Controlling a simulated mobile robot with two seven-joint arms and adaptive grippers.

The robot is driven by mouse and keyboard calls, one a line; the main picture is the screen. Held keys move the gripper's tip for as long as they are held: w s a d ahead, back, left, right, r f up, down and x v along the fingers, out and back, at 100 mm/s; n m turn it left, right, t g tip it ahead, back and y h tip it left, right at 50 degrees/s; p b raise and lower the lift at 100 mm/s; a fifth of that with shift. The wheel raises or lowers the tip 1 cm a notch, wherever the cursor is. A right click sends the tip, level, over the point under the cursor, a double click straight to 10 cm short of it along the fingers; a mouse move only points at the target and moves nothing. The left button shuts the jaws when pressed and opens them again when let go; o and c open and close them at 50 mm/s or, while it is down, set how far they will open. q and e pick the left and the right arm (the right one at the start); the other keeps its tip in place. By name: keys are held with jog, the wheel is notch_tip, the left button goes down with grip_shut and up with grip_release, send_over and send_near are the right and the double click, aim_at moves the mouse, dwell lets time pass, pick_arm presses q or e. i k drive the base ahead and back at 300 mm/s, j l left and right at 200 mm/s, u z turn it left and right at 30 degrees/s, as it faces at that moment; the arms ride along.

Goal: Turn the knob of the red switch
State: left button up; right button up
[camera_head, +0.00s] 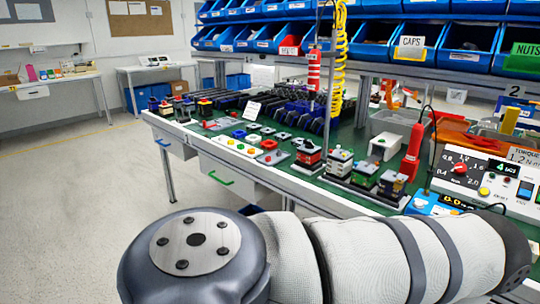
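A small box-shaped switch with a red body (308,158) and a dark top stands near the front edge of the green-topped workbench (284,180), right of the picture's middle. It looks like the red switch; its knob is too small to make out clearly. Similar switches stand in a row to its right: a whitish one (339,163), a green one (365,176) and a dark one (391,186). Neither gripper is in view. One of my arms, with a grey joint and white sleeve, crosses the bottom of the picture, in front of the bench and apart from the switches.
A torque panel with a red dial (460,168) stands at the right end of the bench. A red upright tool (412,152) is left of it. Blue bins (376,42) line shelves above. A yellow coiled hose (340,60) hangs over the bench. Floor (70,200) at left is clear.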

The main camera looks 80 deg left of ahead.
aim_at(309, 145)
jog(key=u, duration=2.3)
jog(key=i+j+z, duration=0.2)
jog(key=i+j, duration=0.05)
